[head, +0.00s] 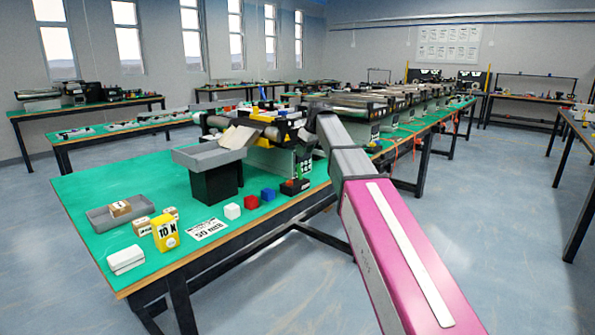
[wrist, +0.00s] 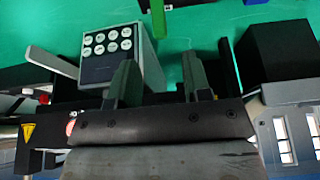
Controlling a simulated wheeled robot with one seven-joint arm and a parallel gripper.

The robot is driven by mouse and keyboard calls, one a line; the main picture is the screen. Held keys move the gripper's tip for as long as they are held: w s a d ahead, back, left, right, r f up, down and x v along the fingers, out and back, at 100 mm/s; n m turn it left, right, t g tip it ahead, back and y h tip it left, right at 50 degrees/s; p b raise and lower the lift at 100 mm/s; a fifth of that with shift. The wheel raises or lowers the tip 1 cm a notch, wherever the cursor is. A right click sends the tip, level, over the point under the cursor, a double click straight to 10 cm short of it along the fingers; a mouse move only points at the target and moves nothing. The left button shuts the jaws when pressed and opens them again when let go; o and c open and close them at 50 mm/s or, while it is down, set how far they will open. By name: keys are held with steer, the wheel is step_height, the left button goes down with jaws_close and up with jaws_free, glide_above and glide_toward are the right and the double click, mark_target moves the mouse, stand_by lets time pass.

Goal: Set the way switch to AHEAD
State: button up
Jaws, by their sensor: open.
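In the wrist view my gripper (wrist: 162,82) is open, with its two dark fingers apart and nothing seen between them. A grey control box (wrist: 147,62) with several round white marks on a dark panel lies beside and beyond the left finger. The same kind of marked box (head: 304,163) shows in the head view below the near end of the conveyor (head: 268,121), where my arm reaches. My gripper cannot be made out clearly in the head view. I cannot pick out the way switch or read its setting in either view.
A grey chute (head: 205,157) stands on a black block.

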mark_target(298, 169)
steer(key=x, duration=1)
steer(key=shift+s+d, duration=0.1)
jaws_close()
